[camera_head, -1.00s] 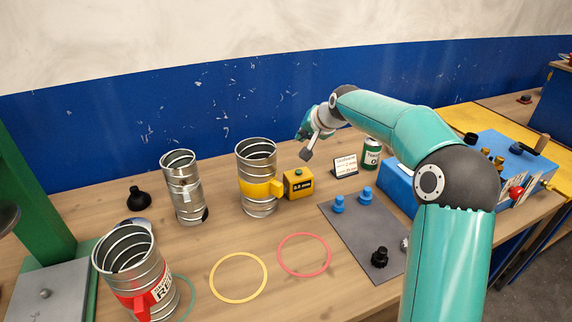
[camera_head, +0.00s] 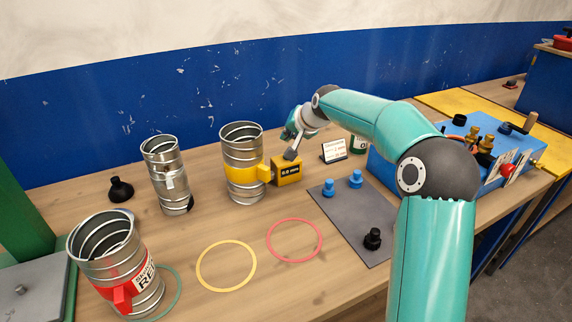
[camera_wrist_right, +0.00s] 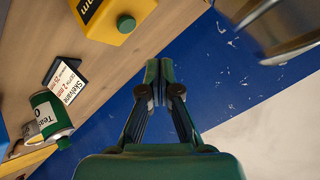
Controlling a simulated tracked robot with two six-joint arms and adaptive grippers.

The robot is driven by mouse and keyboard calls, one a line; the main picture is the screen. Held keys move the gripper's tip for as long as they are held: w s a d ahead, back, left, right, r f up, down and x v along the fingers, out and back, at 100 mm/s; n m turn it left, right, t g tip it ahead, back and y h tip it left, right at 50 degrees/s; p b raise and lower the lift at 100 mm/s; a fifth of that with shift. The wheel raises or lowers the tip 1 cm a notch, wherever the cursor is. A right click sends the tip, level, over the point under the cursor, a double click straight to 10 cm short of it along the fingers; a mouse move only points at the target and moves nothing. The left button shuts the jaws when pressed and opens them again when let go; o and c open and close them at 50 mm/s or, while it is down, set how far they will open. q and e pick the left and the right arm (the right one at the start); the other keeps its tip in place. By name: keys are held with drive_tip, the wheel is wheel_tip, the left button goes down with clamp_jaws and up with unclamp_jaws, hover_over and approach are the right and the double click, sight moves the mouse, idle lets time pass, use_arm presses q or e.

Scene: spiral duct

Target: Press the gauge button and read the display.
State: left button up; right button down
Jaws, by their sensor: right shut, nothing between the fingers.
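The yellow gauge (camera_head: 288,174) stands on the bench against the yellow-banded metal duct (camera_head: 241,150). Its small dark display (camera_head: 290,170) faces the front, with text too small to read surely. In the right wrist view the gauge (camera_wrist_right: 97,14) shows at the top, with a green round button (camera_wrist_right: 126,23) on it. My right gripper (camera_head: 291,155) is shut and empty, its tips just above the gauge's top edge in the head view. In the right wrist view its closed tips (camera_wrist_right: 159,68) are apart from the button. My left gripper is out of view.
Another duct (camera_head: 168,178) and a red-banded duct (camera_head: 115,262) stand to the left. A white card (camera_head: 334,150) and a green can (camera_wrist_right: 50,115) are close by. A grey mat (camera_head: 352,212) holds blue and black knobs. Yellow and red rings lie in front.

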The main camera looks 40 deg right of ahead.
drive_tip(key=shift+f+b, duration=1)
drive_tip(key=shift+f, duration=0.7)
drive_tip(key=shift+f+b, duration=0.35)
drive_tip(key=shift+f+b, duration=0.3)
drive_tip(key=shift+f, duration=0.15)
idle(0.6)
drive_tip(key=shift+r, duration=0.1)
drive_tip(key=shift+r+p, duration=0.7)
drive_tip(key=shift+r, duration=0.1)
wheel_tip(320, 180, up, 5)
drive_tip(key=p, duration=0.4)
